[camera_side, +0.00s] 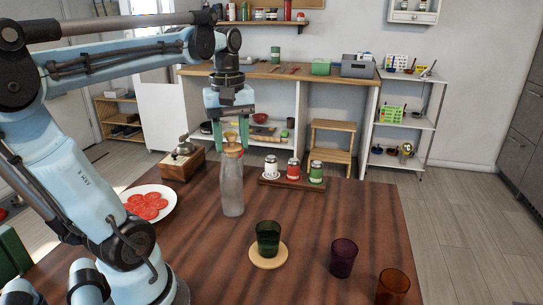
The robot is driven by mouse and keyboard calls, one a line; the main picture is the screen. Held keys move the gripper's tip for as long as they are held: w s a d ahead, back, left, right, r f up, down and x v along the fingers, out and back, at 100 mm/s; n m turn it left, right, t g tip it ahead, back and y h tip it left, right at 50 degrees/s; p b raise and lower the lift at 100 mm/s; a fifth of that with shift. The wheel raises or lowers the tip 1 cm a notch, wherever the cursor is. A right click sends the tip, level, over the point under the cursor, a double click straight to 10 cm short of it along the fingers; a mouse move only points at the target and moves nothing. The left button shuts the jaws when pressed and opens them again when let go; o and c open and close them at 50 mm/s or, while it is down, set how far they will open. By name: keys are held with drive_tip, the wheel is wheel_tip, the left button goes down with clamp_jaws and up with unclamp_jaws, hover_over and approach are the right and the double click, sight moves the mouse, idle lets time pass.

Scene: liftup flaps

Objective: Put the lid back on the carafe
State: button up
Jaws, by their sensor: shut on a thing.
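The clear glass carafe (232,188) stands upright on the dark wooden table (330,212), near its middle. A tan lid (232,150) with a knob on top is at the carafe's mouth. My gripper (231,146) points straight down over the carafe. Its green fingers are shut on the lid, one on either side. The lid lines up with the neck, but I cannot tell whether it rests fully on the rim or sits slightly above it.
A plate of tomato slices (150,203) and a wooden box with a metal top (182,161) are left of the carafe. A tray of shakers (292,183) is behind right. A green glass (268,238) on a coaster, a purple glass (343,257) and an amber glass (392,287) stand in front right.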

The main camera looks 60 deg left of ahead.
drive_tip(key=w+a+r+n, duration=0.2)
drive_tip(key=a+r, duration=0.3)
drive_tip(key=a, duration=0.2)
wheel_tip(320, 180, down, 6)
idle(0.5)
drive_tip(key=shift+f, duration=0.2)
idle(1.7)
drive_tip(key=o, duration=1.5)
drive_tip(key=shift+o, duration=0.2)
drive_tip(key=shift+r, duration=0.15)
wheel_tip(320, 180, up, 7)
idle(0.3)
